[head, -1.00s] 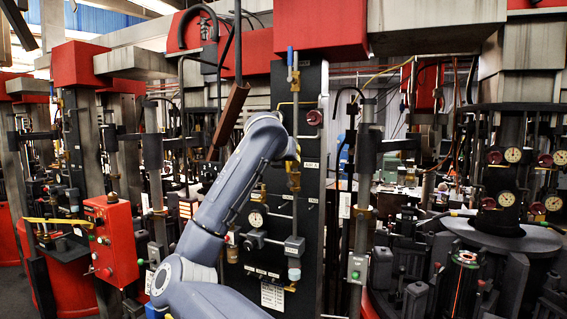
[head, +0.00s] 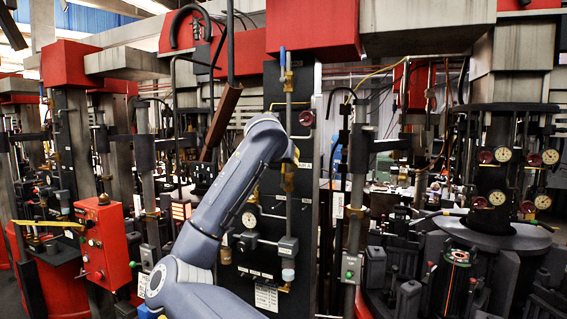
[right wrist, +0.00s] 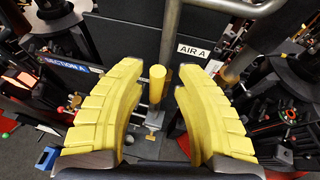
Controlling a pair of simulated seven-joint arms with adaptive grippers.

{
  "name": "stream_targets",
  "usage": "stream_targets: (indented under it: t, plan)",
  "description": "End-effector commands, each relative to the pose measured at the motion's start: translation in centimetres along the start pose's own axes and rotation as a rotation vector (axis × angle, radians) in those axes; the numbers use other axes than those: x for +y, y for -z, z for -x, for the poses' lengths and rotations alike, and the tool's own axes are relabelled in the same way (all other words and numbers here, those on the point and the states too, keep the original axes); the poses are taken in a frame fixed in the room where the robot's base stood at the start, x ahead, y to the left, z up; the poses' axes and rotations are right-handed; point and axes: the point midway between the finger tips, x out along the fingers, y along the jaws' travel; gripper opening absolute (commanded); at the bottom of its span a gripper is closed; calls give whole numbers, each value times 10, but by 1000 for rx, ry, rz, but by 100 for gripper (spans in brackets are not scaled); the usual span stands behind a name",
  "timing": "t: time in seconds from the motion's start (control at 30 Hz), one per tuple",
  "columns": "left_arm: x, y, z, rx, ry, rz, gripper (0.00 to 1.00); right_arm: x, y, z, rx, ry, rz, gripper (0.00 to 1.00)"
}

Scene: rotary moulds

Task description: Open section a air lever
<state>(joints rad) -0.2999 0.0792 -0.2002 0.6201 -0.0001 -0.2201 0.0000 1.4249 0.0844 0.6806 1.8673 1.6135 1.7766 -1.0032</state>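In the right wrist view, my right gripper (right wrist: 160,100) has two curved yellow fingers spread apart. A short yellow cylindrical handle (right wrist: 158,84) stands between them with gaps on both sides, apparently untouched. A metal valve fitting (right wrist: 153,119) is just below it. An "AIR A" label (right wrist: 194,50) is to its right, and a "SECTION A" label (right wrist: 73,66) is at the left. In the head view, a grey-blue arm of mine crosses the dark valve panel (head: 301,241). My left gripper is in neither current view.
The panel carries a pressure gauge (head: 249,218), pipes and a blue-tipped lever (head: 283,57) at the top. A red control box (head: 104,242) stands at the left. Moulding machinery (head: 490,235) crowds the right. A thick grey pipe (right wrist: 172,55) runs close beside the right gripper.

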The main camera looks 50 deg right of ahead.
Motion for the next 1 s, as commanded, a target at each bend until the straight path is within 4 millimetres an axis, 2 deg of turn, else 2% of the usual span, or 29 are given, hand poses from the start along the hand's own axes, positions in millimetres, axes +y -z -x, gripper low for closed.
stream_targets:
  t: [0.37,0.47,0.8,1.0]
  plan:
    - [-2,-2,0,-2,2,1,29,2,0,7,-1,-3,1,35]
    - [-1,-1,0,-1,1,0,29,2,-1,18,-2,-4,0,35]
    - [-1,-1,0,-1,1,0,29,2,-1,76,-2,-5,-1,35]
    - [-1,0,0,0,1,0,29,2,0,103,-2,-4,-1,35]
